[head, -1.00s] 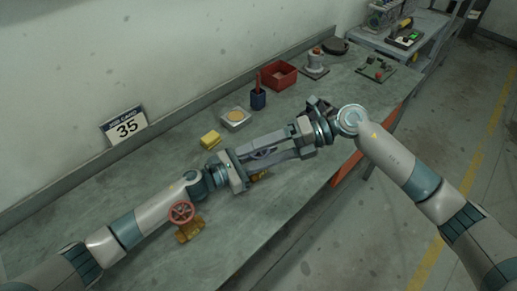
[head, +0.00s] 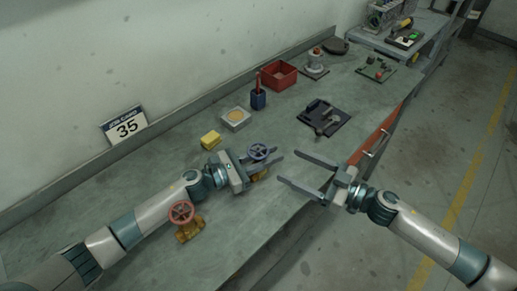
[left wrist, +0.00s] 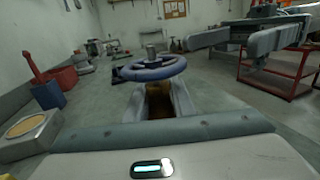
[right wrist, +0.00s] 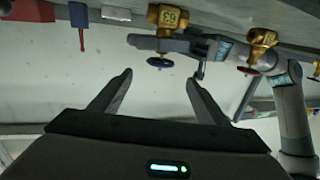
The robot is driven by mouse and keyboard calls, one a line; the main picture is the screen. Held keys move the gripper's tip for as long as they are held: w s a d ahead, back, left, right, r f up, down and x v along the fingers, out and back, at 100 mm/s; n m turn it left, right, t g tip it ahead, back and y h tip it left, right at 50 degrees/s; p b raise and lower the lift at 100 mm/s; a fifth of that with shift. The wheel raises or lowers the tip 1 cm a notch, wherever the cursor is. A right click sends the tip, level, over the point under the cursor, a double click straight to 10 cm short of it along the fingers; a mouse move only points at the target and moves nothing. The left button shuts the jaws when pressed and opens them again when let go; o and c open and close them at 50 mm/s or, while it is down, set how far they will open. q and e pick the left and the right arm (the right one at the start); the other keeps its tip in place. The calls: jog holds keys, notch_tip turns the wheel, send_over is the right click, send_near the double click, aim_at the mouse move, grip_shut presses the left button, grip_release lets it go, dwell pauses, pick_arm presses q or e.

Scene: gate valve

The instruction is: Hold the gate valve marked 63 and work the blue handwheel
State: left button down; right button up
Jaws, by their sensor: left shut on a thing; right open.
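The brass gate valve marked 63 (right wrist: 168,18) stands upright on the bench, its blue handwheel (head: 262,151) on top. The handwheel is also near the middle of the left wrist view (left wrist: 152,69). My left gripper (head: 262,167) is shut on the valve's brass body (left wrist: 158,100), below the wheel. My right gripper (head: 289,167) is open and empty, to the right of the handwheel. Its fingers point toward the wheel, apart from it, in the right wrist view (right wrist: 158,80). The gripper hides much of the valve body in the head view.
Another brass valve with a red handwheel (head: 182,211) stands by my left forearm. A card reads 35 (head: 124,127).

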aim_at(258, 149)
jog(key=shift+a, duration=0.15)
jog(key=x, duration=1.2)
jog(key=shift+r, duration=0.1)
jog(key=c, duration=1)
